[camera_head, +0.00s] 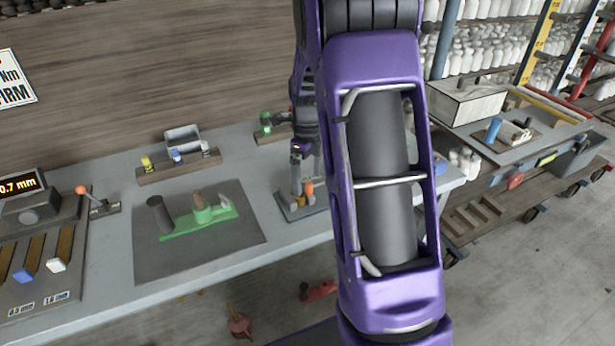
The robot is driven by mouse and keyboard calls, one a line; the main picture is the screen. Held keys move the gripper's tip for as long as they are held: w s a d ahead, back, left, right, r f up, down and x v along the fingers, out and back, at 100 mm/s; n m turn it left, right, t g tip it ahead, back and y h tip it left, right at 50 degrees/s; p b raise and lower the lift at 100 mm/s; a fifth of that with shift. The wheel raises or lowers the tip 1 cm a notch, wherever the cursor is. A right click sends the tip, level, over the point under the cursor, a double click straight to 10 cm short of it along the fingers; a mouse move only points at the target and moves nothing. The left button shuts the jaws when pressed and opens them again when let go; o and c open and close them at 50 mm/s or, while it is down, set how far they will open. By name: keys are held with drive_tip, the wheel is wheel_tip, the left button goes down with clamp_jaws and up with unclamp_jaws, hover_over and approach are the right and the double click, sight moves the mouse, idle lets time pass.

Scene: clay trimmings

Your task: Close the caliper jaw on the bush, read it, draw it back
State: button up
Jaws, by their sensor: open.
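A green caliper-like bar (190,224) lies on a dark mat (158,262) on the grey bench, left of centre. A dark grey upright cylinder (159,216) stands at its left end. A small brownish cylinder (198,198), perhaps the bush, stands on a green block near its right half. A pale grey upright piece (224,201) stands at its right end. My gripper (307,172) is open and points down, to the right of the mat. It is above or beside a small stand with an orange knob (308,188); whether they touch I cannot tell.
A display (18,187) reading "0.7 mm" stands at far left, beside an orange-tipped lever (83,190) and coloured slides. A wooden rack (180,172) with small parts stands behind the mat. My purple arm hides the bench's right part.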

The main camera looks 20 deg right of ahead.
wheel_tip(320, 180, up, 4)
drive_tip(key=shift+p, duration=1.1)
drive_tip(key=shift+r, duration=1.2)
